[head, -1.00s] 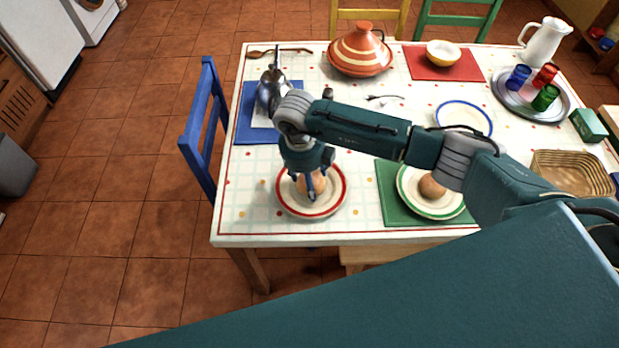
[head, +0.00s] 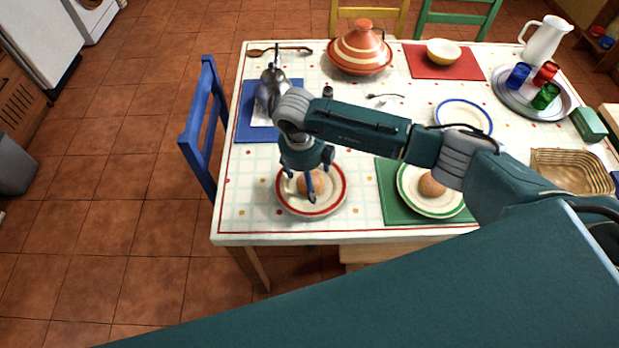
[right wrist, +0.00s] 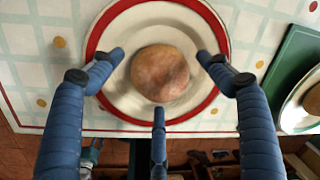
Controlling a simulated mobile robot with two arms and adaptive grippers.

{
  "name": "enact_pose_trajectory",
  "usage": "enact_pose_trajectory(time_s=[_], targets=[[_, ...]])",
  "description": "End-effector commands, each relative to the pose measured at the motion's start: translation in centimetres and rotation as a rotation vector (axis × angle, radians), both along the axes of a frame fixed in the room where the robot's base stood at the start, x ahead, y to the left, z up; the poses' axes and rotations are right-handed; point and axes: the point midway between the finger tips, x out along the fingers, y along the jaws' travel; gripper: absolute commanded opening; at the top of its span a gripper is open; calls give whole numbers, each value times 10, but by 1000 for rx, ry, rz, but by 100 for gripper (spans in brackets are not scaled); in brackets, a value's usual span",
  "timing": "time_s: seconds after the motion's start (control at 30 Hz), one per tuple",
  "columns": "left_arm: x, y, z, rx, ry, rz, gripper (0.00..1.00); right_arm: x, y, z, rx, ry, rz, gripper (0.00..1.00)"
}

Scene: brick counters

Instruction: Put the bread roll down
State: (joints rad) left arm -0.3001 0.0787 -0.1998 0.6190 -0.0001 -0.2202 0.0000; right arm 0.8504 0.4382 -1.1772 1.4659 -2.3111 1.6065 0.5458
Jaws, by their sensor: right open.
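A round brown bread roll (head: 311,182) lies on a white plate with a red rim (head: 338,199) near the table's front left. In the right wrist view the roll (right wrist: 160,73) rests on the middle of the red-rimmed plate (right wrist: 101,38). My right gripper (head: 309,190) is over the plate with its blue fingers open around the roll. In the right wrist view its fingers (right wrist: 160,80) stand apart from the roll on both sides, with a third finger below it. My left gripper is not in view.
A second roll (head: 431,185) lies on a green-rimmed plate (head: 451,207) on a green mat (head: 390,208). A striped tagine (head: 360,50), a blue-rimmed plate (head: 464,115), a tray with cups (head: 510,98) and a basket (head: 571,172) stand around the table. A blue chair (head: 207,125) is at the left.

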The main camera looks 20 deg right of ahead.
Motion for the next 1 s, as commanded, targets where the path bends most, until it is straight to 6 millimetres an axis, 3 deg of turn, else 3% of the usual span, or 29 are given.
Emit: enact_pose_trajectory(time_s=[0.3, 0.5, 0.7, 1.0], targets=[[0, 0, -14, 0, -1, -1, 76, 0, 8, 65, 2, -8, 2, 77], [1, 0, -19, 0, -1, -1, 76, -2, 12, 99, 1, -5, 2, 77], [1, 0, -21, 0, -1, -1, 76, -4, 13, 112, 0, -3, 0, 77], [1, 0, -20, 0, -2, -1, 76, -4, 13, 113, 0, -2, 0, 77]])
